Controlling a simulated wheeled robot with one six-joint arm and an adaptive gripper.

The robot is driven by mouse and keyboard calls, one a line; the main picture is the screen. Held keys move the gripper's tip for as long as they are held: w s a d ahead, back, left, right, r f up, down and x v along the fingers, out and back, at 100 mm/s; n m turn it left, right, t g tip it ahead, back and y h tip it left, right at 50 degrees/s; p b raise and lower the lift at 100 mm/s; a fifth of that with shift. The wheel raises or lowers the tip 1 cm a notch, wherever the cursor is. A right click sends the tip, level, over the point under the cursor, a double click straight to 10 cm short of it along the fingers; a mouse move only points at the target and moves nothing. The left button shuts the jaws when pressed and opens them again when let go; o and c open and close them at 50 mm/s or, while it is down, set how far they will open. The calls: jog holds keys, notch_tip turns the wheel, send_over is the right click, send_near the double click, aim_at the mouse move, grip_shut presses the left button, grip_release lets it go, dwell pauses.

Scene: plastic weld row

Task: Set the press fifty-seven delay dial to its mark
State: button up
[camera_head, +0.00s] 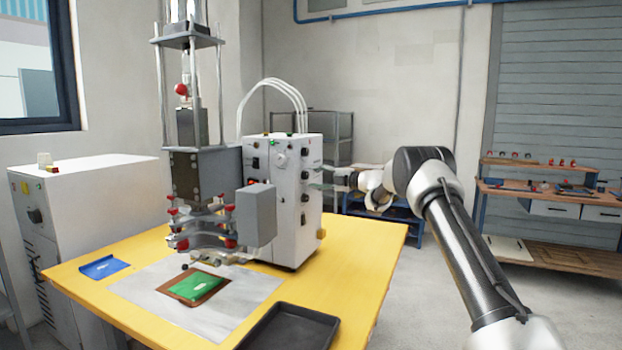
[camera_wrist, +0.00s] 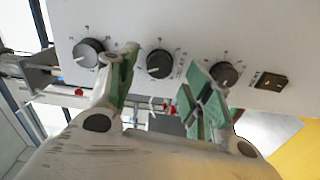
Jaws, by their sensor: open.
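The white press control box (camera_head: 285,225) stands on the yellow table. Its side panel (camera_wrist: 205,25) fills the top of the wrist view and carries three black dials: a left dial (camera_wrist: 88,52), a middle dial (camera_wrist: 159,64) and a right dial (camera_wrist: 224,74). Small marks surround each; the labels are too blurred to tell which is the delay dial. The middle dial's white pointer line points left in the picture. My gripper (camera_wrist: 162,62) is open, its green-padded fingers on either side of the middle dial; contact cannot be told. In the head view my gripper (camera_head: 326,176) is at the box's right face.
A black socket or switch (camera_wrist: 271,81) sits right of the dials. The press (camera_head: 200,160) stands left of the box. A green piece (camera_head: 194,286), a blue piece (camera_head: 104,267) and a black tray (camera_head: 290,330) are on the table. Floor right of the table is clear.

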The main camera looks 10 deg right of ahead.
jog(key=v, duration=0.9)
jog(key=shift+d+f, duration=0.1)
jog(key=shift+d, duration=0.1)
